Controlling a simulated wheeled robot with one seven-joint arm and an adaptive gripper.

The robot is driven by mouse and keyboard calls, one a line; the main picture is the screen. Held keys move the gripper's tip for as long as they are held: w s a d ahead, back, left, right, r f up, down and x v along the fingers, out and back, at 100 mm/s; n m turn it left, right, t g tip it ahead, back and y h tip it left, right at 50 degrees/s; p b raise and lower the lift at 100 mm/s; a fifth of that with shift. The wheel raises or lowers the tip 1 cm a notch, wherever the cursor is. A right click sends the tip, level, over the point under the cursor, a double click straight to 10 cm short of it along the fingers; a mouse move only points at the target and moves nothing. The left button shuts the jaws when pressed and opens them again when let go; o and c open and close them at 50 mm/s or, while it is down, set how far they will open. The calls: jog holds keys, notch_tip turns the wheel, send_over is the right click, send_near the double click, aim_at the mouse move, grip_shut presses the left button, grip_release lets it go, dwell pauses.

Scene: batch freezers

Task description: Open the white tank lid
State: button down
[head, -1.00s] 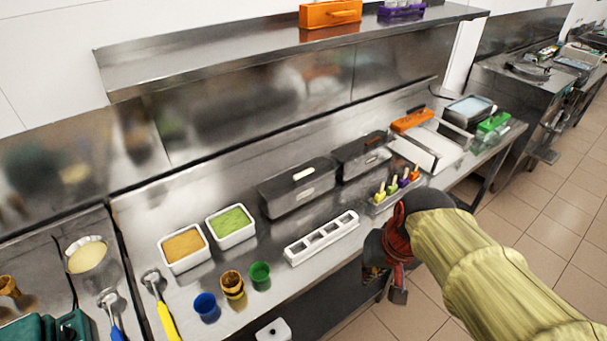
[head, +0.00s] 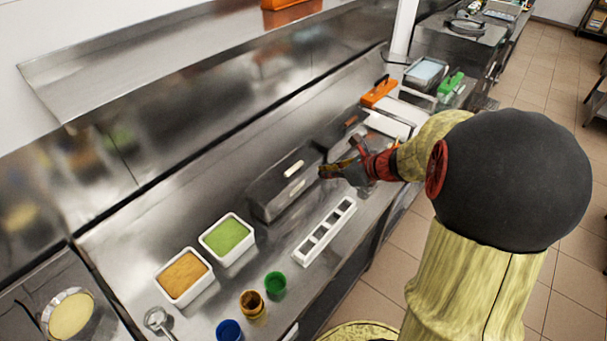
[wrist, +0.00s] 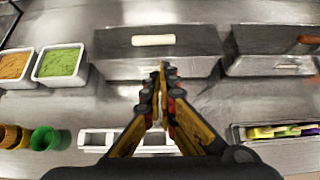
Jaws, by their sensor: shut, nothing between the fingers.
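The steel tank (head: 272,197) stands on the counter, with a white handle (head: 294,168) on its closed lid. In the wrist view the lid (wrist: 115,40) lies ahead, and its white handle (wrist: 153,40) runs crosswise near the top. My gripper (head: 323,172) is shut and empty, just to the right of this tank in the head view. In the wrist view my gripper (wrist: 163,68) has its fingertips together over the tank's near side, below the handle and apart from it in the picture. I cannot tell the exact gap.
A second tank (wrist: 270,50) with a brown handle (wrist: 309,40) stands to the right. White tubs of orange (head: 183,274) and green (head: 228,236) food stand left. A white slotted holder (head: 325,232) and several coloured cups lie in front. A steel shelf (head: 170,60) hangs above.

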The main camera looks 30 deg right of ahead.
aim_at(297, 176)
jog(key=b+x, duration=0.2)
jog(key=x, duration=0.8)
jog(key=shift+a+f, duration=0.1)
jog(key=shift+a, duration=0.05)
jog(key=shift+r+p, duration=0.25)
jog(key=shift+p, duration=0.15)
